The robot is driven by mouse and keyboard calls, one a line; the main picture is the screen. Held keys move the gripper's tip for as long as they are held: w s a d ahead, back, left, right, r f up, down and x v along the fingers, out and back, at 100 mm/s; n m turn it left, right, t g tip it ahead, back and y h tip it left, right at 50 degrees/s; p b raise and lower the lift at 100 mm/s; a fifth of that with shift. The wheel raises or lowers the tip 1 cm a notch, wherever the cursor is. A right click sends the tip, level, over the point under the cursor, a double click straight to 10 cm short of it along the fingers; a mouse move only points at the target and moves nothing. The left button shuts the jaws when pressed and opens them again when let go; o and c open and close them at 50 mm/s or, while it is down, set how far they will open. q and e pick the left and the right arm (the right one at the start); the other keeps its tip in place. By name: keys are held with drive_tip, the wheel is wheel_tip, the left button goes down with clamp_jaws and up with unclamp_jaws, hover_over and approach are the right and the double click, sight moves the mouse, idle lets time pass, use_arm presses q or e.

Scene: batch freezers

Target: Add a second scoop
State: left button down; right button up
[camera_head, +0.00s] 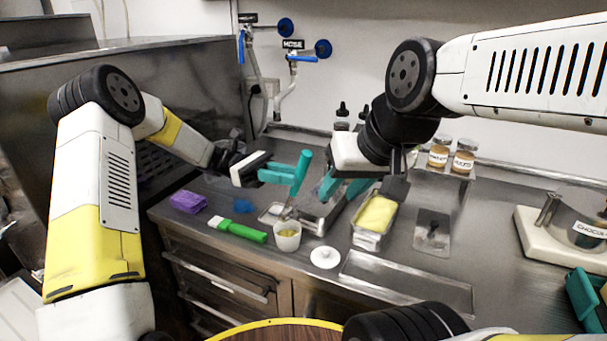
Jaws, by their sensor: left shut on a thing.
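My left gripper (291,174) is shut on the teal handle of a scoop (301,168). The scoop stands tilted, its metal end pointing down just above or behind a white cup (288,243). The cup stands near the counter's front edge with something yellow inside. A metal pan of yellow ice cream (376,214) sits to the right of the cup. My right gripper (343,189) is over the counter left of the pan, its teal fingers apart; I see nothing clearly held between them. The scoop's tip is too small to tell if it is loaded.
A white lid (325,257) lies right of the cup. A green-handled brush (238,229) and purple cloth (188,201) lie to the left. Labelled jars (463,157) stand at the back right. An empty tray recess (410,285) lies in front.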

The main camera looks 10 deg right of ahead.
use_arm(q)
drive_tip(key=shift+s+d+t+y, duration=0.3)
drive_tip(key=shift+s+d+y, duration=0.15)
drive_tip(key=shift+d+y, duration=0.15)
drive_tip(key=s+d+f+t+y, duration=0.4)
drive_tip(key=s+d+t+y, duration=0.1)
drive_tip(key=y, duration=0.4)
drive_tip(key=shift+s+d+f+t, duration=0.15)
drive_tip(key=shift+d+f+t, duration=0.35)
drive_tip(key=shift+t, duration=0.8)
drive_tip(key=shift+r, duration=0.1)
